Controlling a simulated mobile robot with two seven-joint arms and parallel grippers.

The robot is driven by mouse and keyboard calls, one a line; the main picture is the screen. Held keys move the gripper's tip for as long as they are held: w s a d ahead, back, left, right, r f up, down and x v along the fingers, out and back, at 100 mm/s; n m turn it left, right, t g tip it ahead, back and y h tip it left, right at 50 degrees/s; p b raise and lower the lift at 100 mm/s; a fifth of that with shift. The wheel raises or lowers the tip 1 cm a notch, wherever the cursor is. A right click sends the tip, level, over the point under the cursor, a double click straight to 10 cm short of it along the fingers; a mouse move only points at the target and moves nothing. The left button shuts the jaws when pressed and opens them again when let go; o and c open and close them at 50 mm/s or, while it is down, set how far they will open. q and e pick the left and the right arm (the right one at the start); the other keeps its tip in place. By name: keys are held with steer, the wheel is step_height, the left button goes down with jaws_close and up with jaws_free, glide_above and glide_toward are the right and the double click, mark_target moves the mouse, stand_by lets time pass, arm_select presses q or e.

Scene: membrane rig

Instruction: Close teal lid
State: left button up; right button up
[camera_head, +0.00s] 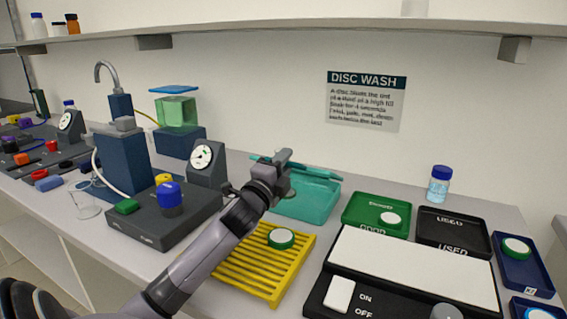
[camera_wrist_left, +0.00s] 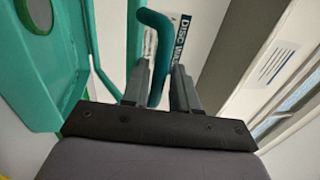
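The teal box (camera_head: 305,203) stands on the bench behind the yellow rack. Its teal lid (camera_head: 318,173) shows as a thin, nearly edge-on slab above the box, apart from the rim at the front, so the box is open. My left gripper (camera_head: 283,163) is at the lid, over the box. In the left wrist view a bent teal handle (camera_wrist_left: 157,50) runs between the two fingers (camera_wrist_left: 160,88). I cannot tell whether the fingers press on it. Teal walls (camera_wrist_left: 45,65) fill the left of that view. My right gripper is not in view.
A yellow slotted rack (camera_head: 262,265) with a green-rimmed disc (camera_head: 281,238) lies in front of the box. Right of it are a green tray (camera_head: 376,228), a black tray (camera_head: 453,247) and a white-topped panel (camera_head: 410,265). A dark gauge unit (camera_head: 207,165) stands left.

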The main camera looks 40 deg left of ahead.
arm_select(q)
steer(key=v, duration=0.7)
steer(key=shift+b, duration=0.45)
steer(key=shift+s+d, duration=0.1)
steer(key=shift+s, duration=0.1)
step_height(320, 180, up, 14)
steer(key=s+d+p, duration=0.2)
steer(key=p, duration=0.5)
steer(key=shift+s+p, duration=0.25)
steer(key=shift+p, duration=0.1)
stand_by(0.9)
stand_by(0.5)
